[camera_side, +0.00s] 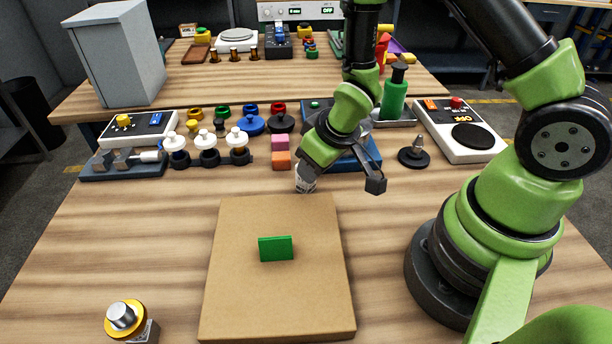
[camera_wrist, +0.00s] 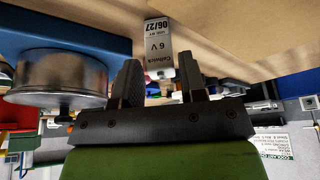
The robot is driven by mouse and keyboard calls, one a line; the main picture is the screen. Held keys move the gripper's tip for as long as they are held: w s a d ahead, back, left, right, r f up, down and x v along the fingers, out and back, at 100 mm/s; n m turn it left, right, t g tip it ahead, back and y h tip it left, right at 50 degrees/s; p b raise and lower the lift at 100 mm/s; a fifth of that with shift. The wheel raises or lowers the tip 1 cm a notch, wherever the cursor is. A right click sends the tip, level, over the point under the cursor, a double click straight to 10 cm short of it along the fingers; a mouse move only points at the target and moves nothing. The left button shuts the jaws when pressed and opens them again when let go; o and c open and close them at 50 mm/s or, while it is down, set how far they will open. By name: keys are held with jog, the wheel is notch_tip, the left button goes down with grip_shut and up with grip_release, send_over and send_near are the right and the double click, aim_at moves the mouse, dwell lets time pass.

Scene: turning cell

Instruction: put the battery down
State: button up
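The battery (camera_wrist: 159,48) is a pale grey block with printed lettering, "6 V" and "06/27", in the wrist view. My gripper (camera_wrist: 160,68) has one dark finger on each side of it, and the battery sticks out past the fingertips. In the side view my gripper (camera_side: 307,168) points down at the table (camera_side: 170,225), just behind the brown board. The battery (camera_side: 306,183) shows there as a small whitish piece at the fingertips. Its lower end is at or very near the wood; I cannot tell whether it touches.
The brown board (camera_side: 240,310) carries an upright green plate (camera_side: 276,248). A metal-topped part (camera_side: 122,316) stands front left. Bare wood lies left of the board.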

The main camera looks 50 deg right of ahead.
jog(key=shift+w+x, duration=0.2)
jog(key=shift+x, duration=2.55)
jog(key=shift+d+r, duration=0.1)
jog(key=c, duration=0.7)
jog(key=shift+r, duration=0.15)
